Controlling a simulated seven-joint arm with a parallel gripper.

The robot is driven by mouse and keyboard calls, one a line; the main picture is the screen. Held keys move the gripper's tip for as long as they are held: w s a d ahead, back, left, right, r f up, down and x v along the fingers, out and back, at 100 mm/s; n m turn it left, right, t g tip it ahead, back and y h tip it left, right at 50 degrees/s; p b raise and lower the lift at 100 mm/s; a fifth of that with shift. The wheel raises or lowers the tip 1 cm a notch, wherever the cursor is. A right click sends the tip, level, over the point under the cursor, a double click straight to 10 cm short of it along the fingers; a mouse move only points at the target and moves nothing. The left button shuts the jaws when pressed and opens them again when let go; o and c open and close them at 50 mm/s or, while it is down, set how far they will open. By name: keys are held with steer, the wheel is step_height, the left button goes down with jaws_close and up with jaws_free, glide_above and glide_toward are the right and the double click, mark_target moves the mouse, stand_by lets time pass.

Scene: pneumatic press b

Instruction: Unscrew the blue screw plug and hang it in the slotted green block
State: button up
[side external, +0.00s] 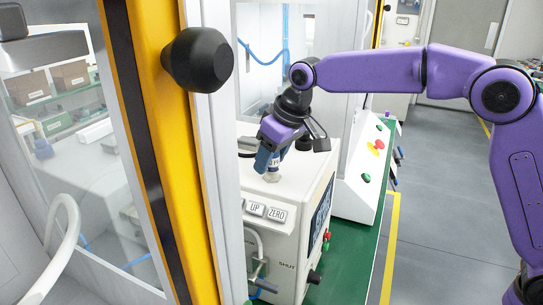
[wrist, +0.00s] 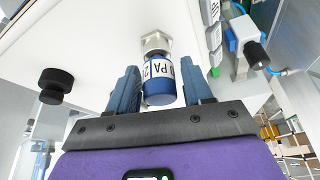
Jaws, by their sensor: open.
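The blue screw plug (wrist: 159,92) has a white printed label and sits on a metal hex fitting (wrist: 155,44) on the white machine panel. In the wrist view my gripper (wrist: 158,68) is open, with one blue-grey finger on each side of the plug. A narrow gap shows at the left finger; contact on the right is unclear. In the side view my gripper (side external: 266,162) points down at the white machine's top and hides most of the plug.
A black knob (wrist: 54,86) stands left of the plug. A grey-and-black connector (wrist: 250,42) is at the right. In the side view, a yellow-and-white frame (side external: 165,120) with a black knob (side external: 197,60) stands left of the machine (side external: 285,245).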

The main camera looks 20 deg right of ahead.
steer(key=c, duration=0.6)
steer(key=shift+n+y, duration=0.3)
steer(key=shift+n, duration=0.5)
steer(key=shift+n+g+y, duration=0.3)
steer(key=shift+n, duration=0.5)
steer(key=shift+n+g, duration=0.4)
steer(key=shift+n, duration=0.5)
